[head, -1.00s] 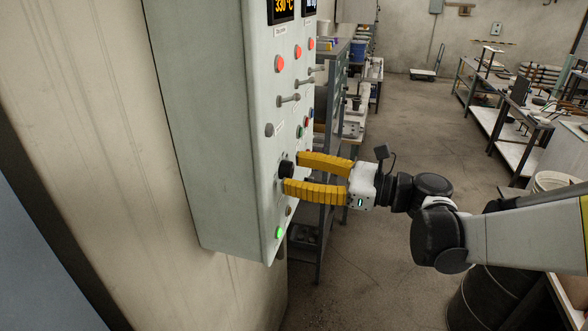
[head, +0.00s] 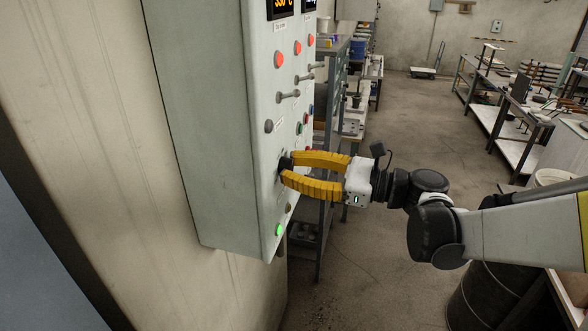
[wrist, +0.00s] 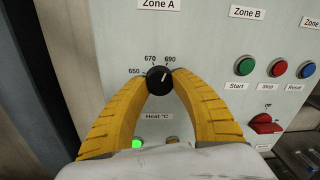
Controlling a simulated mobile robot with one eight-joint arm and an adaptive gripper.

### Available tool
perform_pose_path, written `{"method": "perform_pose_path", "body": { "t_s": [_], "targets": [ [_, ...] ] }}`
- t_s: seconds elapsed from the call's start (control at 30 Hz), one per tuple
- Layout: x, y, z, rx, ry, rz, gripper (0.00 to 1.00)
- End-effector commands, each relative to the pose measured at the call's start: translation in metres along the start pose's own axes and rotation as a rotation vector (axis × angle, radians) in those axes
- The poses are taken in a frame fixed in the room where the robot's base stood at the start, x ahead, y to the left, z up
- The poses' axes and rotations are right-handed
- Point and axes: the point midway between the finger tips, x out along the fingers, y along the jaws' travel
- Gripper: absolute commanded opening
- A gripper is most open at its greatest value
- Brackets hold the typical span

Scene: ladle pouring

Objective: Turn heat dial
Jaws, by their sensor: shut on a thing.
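The heat dial is a black round knob (wrist: 160,80) on the panel under the "Zone A" label, with a scale marked 650, 670 and 690 above it and "Heat °C" below. Its white pointer line is tilted a little right of straight up, between 670 and 690. My gripper (wrist: 159,84) has its two yellow fingers closed on the sides of the dial. In the head view my gripper (head: 286,167) reaches the panel from the right, and the fingers partly hide the dial (head: 285,164).
The grey control cabinet (head: 198,130) is on the wall at left. A lit green lamp (wrist: 137,144) is below the dial. Green (wrist: 241,67), red (wrist: 275,69) and blue (wrist: 306,70) buttons and a red rotary switch (wrist: 264,124) are to the right.

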Motion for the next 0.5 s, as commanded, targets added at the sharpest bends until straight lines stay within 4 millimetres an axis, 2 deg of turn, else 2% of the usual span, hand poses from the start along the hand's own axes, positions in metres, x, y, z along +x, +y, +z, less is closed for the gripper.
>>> {"method": "perform_pose_path", "body": {
  "t_s": [0.5],
  "targets": [
    [0.0001,0.0008,-0.0028,-0.411,-0.024,-0.002,0.0]
  ]
}}
